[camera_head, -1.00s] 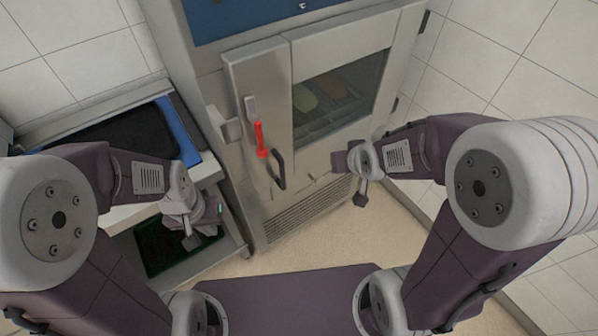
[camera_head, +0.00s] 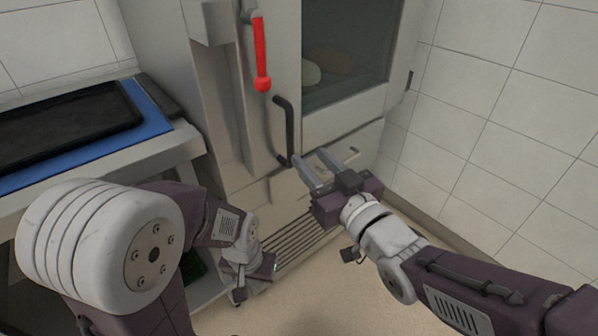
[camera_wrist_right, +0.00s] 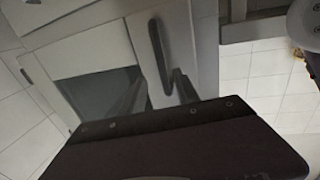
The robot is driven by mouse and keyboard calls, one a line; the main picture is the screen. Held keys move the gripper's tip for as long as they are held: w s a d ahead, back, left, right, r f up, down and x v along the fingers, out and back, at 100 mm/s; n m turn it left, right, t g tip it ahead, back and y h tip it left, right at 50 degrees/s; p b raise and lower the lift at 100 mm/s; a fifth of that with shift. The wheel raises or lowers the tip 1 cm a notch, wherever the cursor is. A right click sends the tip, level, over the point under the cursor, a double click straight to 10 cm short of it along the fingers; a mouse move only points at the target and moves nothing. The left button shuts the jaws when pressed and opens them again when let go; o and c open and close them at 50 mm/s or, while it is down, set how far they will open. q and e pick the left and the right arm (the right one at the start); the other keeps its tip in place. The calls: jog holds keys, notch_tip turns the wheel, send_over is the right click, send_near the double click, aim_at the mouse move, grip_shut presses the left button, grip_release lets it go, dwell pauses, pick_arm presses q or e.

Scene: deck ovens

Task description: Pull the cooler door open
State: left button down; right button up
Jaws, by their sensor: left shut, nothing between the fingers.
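The cooler (camera_head: 220,110) stands ahead, a grey metal cabinet with a dark glass window. Its door (camera_head: 340,125) looks shut. A black bar handle (camera_head: 284,130) is upright on its front, left of the window. In the right wrist view the handle (camera_wrist_right: 159,55) lies just beyond my fingertips, roughly between their lines. My right gripper (camera_head: 318,163) is open and empty, its fingers pointing at the lower end of the handle; I cannot tell whether they touch it. My left gripper (camera_head: 239,296) is shut and empty, hanging low by the vent grille.
A red lever (camera_head: 262,55) hangs above and left of the handle. At left is a counter (camera_head: 180,140) with a black tray (camera_head: 60,125) on a blue mat (camera_head: 150,120). A tiled wall (camera_head: 500,110) closes off the right. Some floor (camera_head: 310,290) is clear in front.

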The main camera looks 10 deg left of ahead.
aim_at(292, 141)
jog(key=b+x, duration=0.1)
jog(key=x, duration=0.8)
jog(key=shift+a+b, duration=0.2)
jog(key=shift+b, duration=0.2)
jog(key=shift+c, duration=0.4)
grip_shut()
dwell(0.6)
